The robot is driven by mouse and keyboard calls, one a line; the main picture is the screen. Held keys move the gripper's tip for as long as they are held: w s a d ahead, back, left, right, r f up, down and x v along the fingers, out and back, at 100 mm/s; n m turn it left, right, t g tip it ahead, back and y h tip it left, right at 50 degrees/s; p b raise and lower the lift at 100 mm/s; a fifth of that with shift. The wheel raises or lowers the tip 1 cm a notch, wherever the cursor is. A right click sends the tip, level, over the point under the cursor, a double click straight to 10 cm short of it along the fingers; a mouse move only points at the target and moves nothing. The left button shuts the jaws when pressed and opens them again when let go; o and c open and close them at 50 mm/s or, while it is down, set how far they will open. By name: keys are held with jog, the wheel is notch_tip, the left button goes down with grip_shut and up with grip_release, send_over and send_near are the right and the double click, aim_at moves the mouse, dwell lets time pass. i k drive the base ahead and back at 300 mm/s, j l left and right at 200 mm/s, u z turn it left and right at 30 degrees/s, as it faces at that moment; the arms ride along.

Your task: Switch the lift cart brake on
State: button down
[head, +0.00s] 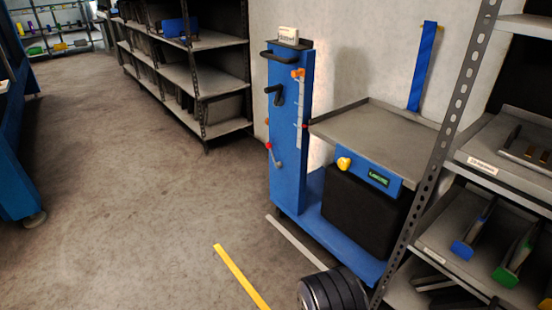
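The lift cart (290,180) stands against the wall right of the middle, with a blue column, a grey platform (375,128) and a blue base. A red-knobbed lever (273,155) sits low on the column's left face, its grey arm slanting down to the right. A black crank handle (276,94) is above it. A yellow knob (343,163) sits on the blue panel under the platform's front edge, beside a small green-lettered display (378,177). No readable label shows which control is the brake. My gripper is not in view.
Perforated shelving (462,100) with trays and coloured pieces stands close on the right. More grey shelves (190,75) are behind on the left. Yellow (240,275) and grey (295,243) floor strips lie before the cart. The concrete floor at left and centre is clear.

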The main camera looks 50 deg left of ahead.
aim_at(268, 146)
jog(key=i+j, duration=0.1)
jog(key=j, duration=1.2)
jog(key=i+j, duration=0.15)
jog(key=j, duration=0.5)
jog(key=i+j, duration=0.1)
jog(key=j, duration=0.5)
jog(key=i+j, duration=0.1)
jog(key=j, duration=1.2)
jog(key=i+j, duration=0.15)
jog(key=j, duration=0.5)
jog(key=i+j, duration=0.1)
jog(key=j, duration=0.55)
jog(key=u, duration=0.05)
